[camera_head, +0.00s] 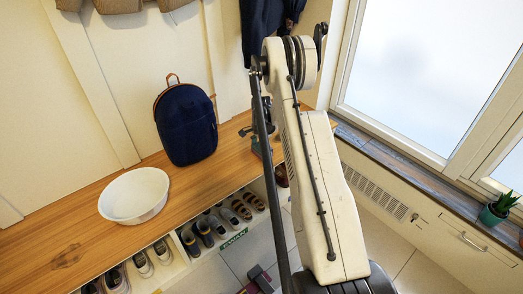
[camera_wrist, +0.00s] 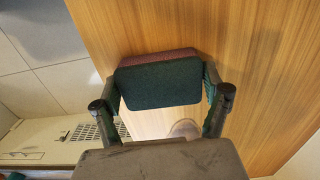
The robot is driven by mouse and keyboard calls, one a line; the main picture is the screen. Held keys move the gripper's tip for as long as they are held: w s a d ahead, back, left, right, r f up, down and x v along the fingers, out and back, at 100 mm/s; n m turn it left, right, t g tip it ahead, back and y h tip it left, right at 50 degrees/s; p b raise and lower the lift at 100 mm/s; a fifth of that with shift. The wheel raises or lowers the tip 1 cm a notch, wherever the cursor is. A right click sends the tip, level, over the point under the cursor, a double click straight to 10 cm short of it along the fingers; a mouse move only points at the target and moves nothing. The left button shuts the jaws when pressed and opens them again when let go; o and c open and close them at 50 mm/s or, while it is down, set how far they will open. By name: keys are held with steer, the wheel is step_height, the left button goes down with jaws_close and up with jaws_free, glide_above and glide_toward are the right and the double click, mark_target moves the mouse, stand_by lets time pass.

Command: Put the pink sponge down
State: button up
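The pink sponge (camera_wrist: 183,53) shows in the wrist view as a block with a dark green face toward the camera and a narrow dull pink strip along its far edge. My gripper (camera_wrist: 160,88) has one finger against each short side of the sponge, shut on it. The wooden bench top (camera_wrist: 255,75) lies behind the sponge; I cannot tell whether they touch.
A white basin (camera_head: 134,196) and a navy backpack (camera_head: 187,128) stand on the bench left of my gripper. Shoes fill cubbies below. Dark clothing (camera_head: 262,25) hangs above. A window ledge with a potted plant (camera_head: 495,210) is at right. Bench between backpack and gripper is clear.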

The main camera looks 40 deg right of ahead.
mark_target(261, 149)
steer(key=shift+o, duration=0.9)
steer(key=shift+r, duration=0.15)
step_height(261, 149, up, 12)
steer(key=p, duration=0.3)
steer(key=s+a+r+n+t+h, duration=0.1)
steer(key=s+a+r+n+t, duration=0.2)
steer(key=a+r, duration=0.95)
steer(key=s+a+r+n, duration=0.5)
steer(key=a+r, duration=0.5)
steer(key=r, duration=0.6)
steer(key=s+a+r+n+t, duration=0.1)
steer(key=s+a+n+t, duration=0.1)
steer(key=s+a+n, duration=0.3)
steer(key=s+a+r+n+t+y, duration=0.1)
steer(key=s+a+n, duration=0.4)
steer(key=s+a, duration=0.8)
steer(key=s+r+t, duration=0.1)
steer(key=s, duration=0.2)
steer(key=shift+s+r, duration=0.2)
steer(key=shift+s, duration=0.15)
